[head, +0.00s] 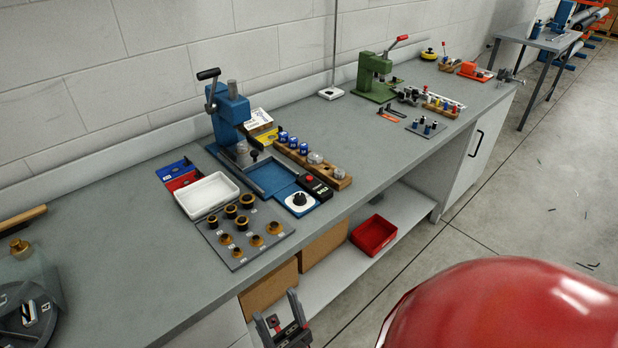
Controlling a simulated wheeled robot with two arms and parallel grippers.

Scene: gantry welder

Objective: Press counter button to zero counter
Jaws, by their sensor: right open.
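My right gripper (278,308) is at the bottom centre, in front of the bench and apart from the counter. Its two fingers are spread and nothing is between them. My left gripper is not in view.
A blue hand press (228,112) stands behind the counter. A wooden block (335,178) with jars, a white tray (207,194) and a grey plate of brass-coloured rings (276,243) lie nearby. A red bin (374,235) sits on the shelf below. The right bench front is clear.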

